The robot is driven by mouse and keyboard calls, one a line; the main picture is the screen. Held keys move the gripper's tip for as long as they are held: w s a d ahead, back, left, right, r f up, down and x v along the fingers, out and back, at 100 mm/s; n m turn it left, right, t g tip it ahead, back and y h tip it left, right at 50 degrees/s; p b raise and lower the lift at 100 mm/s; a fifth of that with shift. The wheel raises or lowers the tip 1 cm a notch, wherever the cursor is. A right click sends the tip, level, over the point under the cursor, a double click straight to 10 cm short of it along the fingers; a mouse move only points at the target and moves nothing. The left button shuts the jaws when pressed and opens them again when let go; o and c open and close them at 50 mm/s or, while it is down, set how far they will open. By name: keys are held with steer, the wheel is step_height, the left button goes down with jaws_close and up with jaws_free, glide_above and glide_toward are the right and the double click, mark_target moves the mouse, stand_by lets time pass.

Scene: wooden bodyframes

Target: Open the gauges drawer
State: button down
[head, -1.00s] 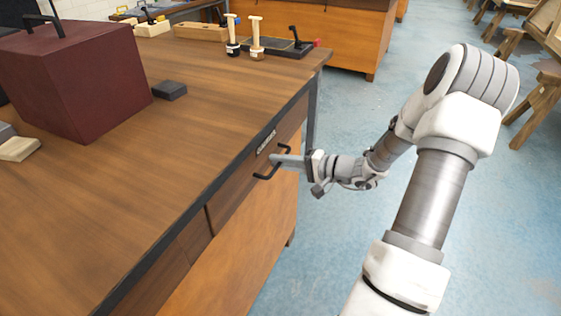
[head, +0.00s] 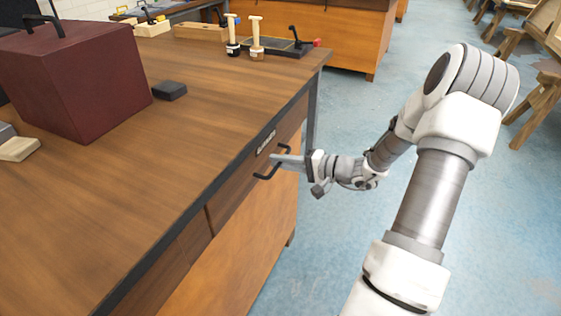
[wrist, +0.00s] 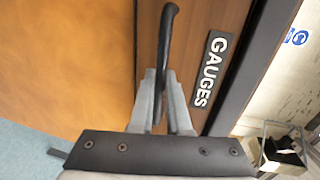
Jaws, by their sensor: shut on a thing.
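The gauges drawer (head: 240,188) is in the side of the wooden workbench, and its front looks flush with the bench. Its label reads GAUGES in the wrist view (wrist: 210,70). The drawer's black bar handle (head: 262,177) runs along the front; it also shows in the wrist view (wrist: 167,45). My gripper (head: 277,160) reaches in from the right at the handle. In the wrist view my gripper (wrist: 160,95) has its two grey fingers on either side of the handle, shut on it. The fingers hide part of the handle.
The bench top (head: 170,170) carries a dark red box (head: 75,80), a small dark block (head: 169,90) and tools at its far end. Another wooden bench (head: 330,38) stands behind. Blue floor (head: 340,245) is clear in front of the drawer.

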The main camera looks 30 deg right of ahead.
steer(key=f+v, duration=0.3)
steer(key=v, duration=1.2)
steer(key=s+f+v, duration=0.1)
steer(key=f+v, duration=0.2)
steer(key=v, duration=1.2)
steer(key=shift+s+d+f+b, duration=0.2)
steer(key=shift+s+d+b, duration=0.1)
steer(key=shift+s+d, duration=0.25)
steer(key=shift+w, duration=0.1)
steer(key=c, duration=0.9)
jaws_free()
steer(key=shift+d, duration=0.1)
steer(key=p+v, duration=0.3)
steer(key=v, duration=1.4)
steer(key=shift+f, duration=0.1)
steer(key=shift+s+d, duration=0.1)
steer(key=shift+s, duration=0.15)
